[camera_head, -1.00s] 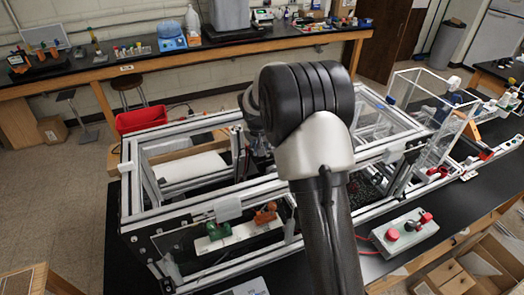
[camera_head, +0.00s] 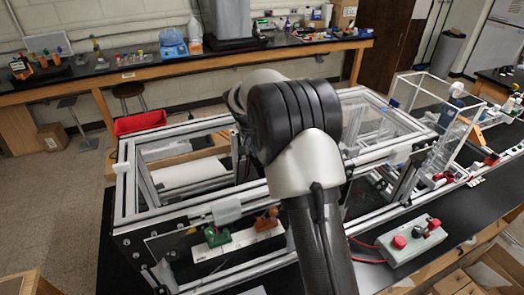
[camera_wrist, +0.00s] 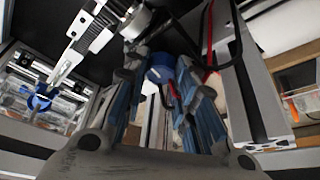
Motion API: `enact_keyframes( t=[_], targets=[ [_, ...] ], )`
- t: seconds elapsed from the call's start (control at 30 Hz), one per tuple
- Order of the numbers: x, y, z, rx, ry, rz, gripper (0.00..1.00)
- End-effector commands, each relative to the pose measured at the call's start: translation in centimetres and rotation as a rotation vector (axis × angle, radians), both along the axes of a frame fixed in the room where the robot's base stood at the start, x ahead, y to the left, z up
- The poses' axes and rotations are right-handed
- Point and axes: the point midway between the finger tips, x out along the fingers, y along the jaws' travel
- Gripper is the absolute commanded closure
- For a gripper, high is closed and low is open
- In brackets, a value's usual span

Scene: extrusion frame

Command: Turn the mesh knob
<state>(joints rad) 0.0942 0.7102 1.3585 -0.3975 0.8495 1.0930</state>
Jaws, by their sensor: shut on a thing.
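In the wrist view a round blue knob (camera_wrist: 160,74), which I take to be the mesh knob, sits between the blue-padded fingers of my gripper (camera_wrist: 164,85). The fingers are shut on it, though the exact contact is partly hidden. A light metal cylinder and shaft (camera_wrist: 105,30) lie just left of and beyond the fingers. In the head view my own arm hides the gripper and the knob inside the aluminium extrusion frame (camera_head: 190,219).
A grey box with red knobs (camera_head: 412,242) stands at the right on the black bench. Green (camera_head: 217,237) and orange (camera_head: 267,220) parts sit at the frame's front. A clear enclosure (camera_head: 440,105) stands behind right. Frame bars (camera_wrist: 262,90) run close right of my gripper.

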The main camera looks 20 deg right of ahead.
Motion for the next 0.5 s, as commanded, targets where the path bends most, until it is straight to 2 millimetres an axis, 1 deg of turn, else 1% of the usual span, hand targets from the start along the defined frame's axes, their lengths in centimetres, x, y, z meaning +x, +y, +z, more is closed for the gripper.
enact_keyframes(
  t=[0.2, 0.23, 0.5],
  targets=[
    [0.00, 0.03, 0.01, 0.001, 0.000, 0.001, 0.98],
    [0.00, 0.03, 0.01, 0.001, 0.000, 0.001, 0.73],
    [0.00, 0.02, 0.00, 0.000, 0.000, 0.001, 0.55]
  ],
)
